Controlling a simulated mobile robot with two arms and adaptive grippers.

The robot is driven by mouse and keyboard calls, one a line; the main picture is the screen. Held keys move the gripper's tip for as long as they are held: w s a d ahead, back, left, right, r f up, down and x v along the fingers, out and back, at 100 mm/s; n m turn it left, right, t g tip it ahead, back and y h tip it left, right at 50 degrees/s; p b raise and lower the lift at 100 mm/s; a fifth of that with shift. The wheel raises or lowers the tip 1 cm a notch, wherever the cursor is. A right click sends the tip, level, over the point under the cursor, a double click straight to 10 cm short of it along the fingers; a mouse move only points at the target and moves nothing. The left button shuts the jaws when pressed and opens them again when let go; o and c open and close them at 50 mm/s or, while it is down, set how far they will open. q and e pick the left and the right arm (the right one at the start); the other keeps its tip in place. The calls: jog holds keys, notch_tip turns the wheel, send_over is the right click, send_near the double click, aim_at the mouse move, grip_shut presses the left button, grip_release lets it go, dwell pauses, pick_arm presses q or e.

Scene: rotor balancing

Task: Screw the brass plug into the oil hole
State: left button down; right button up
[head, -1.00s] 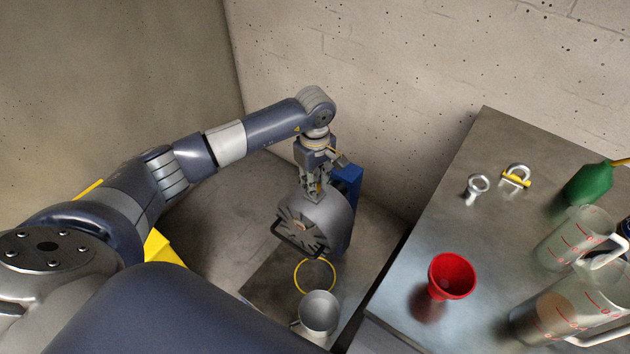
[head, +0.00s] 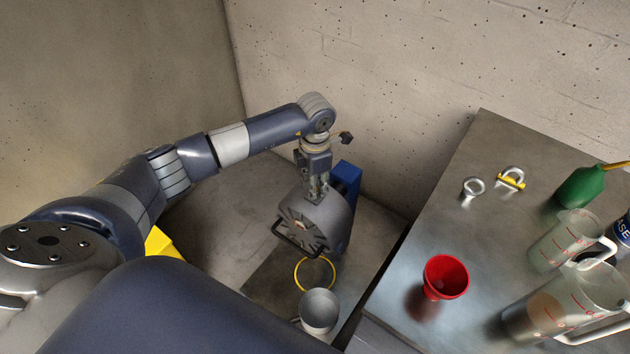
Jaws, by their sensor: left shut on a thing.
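My left gripper (head: 316,192) points straight down onto the top of the grey machine housing (head: 327,213), which has a slotted dark front and a blue motor (head: 347,178) behind it. The gripper is shut at the top of the housing. The brass plug and the oil hole are too small or hidden between the fingers to make out. My right gripper is not in view.
A yellow ring (head: 297,274) and a grey metal cup (head: 319,309) are in front of the housing. The steel table (head: 470,250) at right holds a red funnel (head: 446,277), an eye bolt (head: 472,188), a shackle (head: 511,179), a green oil can (head: 581,187) and clear measuring jugs (head: 568,238).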

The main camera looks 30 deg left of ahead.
pick_arm(q)
jog(key=shift+n, duration=0.5)
jog(key=n+p, duration=0.1)
jog(key=n, duration=0.3)
jog(key=shift+r, duration=0.15)
jog(key=n+p, duration=0.2)
jog(key=n, duration=0.2)
jog(key=shift+n, duration=0.4)
jog(key=n+p, duration=0.3)
jog(key=n, duration=0.3)
jog(key=n+p, duration=0.1)
jog(key=n, duration=0.1)
jog(key=shift+n, duration=0.8)
